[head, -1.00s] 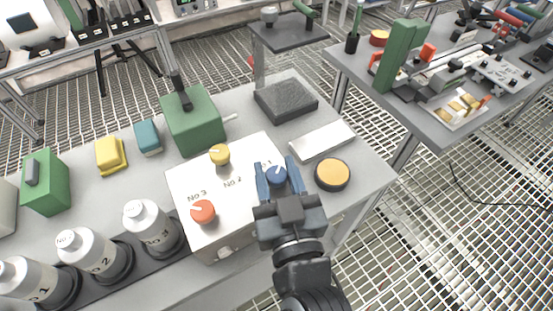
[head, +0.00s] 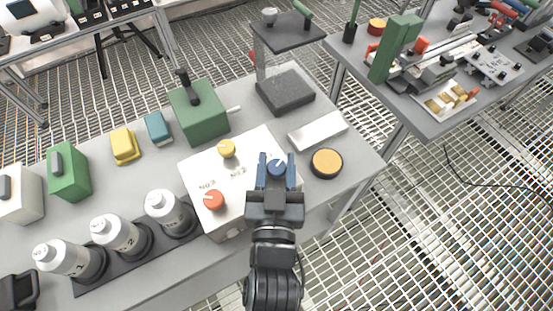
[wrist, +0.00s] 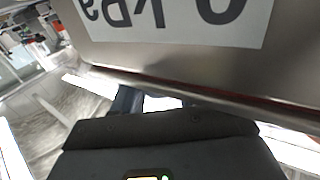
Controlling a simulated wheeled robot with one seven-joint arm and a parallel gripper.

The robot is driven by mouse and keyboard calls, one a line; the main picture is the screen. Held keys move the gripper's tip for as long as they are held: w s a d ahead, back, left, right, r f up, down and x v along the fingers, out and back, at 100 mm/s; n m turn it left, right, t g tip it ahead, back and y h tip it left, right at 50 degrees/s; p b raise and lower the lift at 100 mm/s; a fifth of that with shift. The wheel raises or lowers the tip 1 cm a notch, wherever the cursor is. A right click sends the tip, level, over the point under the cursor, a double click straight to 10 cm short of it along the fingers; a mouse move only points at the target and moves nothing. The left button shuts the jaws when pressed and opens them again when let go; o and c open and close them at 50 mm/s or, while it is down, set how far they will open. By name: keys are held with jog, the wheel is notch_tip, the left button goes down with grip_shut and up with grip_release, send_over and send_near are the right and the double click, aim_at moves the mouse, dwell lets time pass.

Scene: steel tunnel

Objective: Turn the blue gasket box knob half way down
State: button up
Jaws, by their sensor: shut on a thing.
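The blue knob (head: 277,168) is on the white top of the knob box (head: 238,183), near its right end. A light pointer mark shows on the knob. My gripper (head: 277,165) is shut on the blue knob, one finger on each side of it. In the wrist view, part of my gripper (wrist: 145,103) shows below a metal face with an upside-down "kPa" label (wrist: 175,15); the knob is hidden there.
A yellow knob (head: 227,148) and a red knob (head: 214,200) are on the same box. A black-and-orange round disc (head: 326,163) and a pale flat block (head: 318,131) lie close on the right. White bottles (head: 165,207) stand at left. A green box (head: 198,110) stands behind.

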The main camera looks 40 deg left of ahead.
aim_at(272, 176)
jog(key=shift+f+m+t+h, duration=0.15)
jog(key=shift+m+t+h, duration=0.45)
jog(key=shift+m+h, duration=0.4)
jog(key=shift+m+t+h+b, duration=0.3)
jog(key=shift+m+t+h, duration=0.35)
jog(key=shift+h, duration=0.75)
jog(key=o, duration=0.9)
jog(key=shift+o, duration=0.2)
jog(key=shift+s, duration=0.15)
jog(key=b+v, duration=0.1)
jog(key=v, duration=0.5)
jog(key=shift+s, duration=0.2)
jog(key=shift+s+d, duration=0.3)
jog(key=shift+s, duration=0.2)
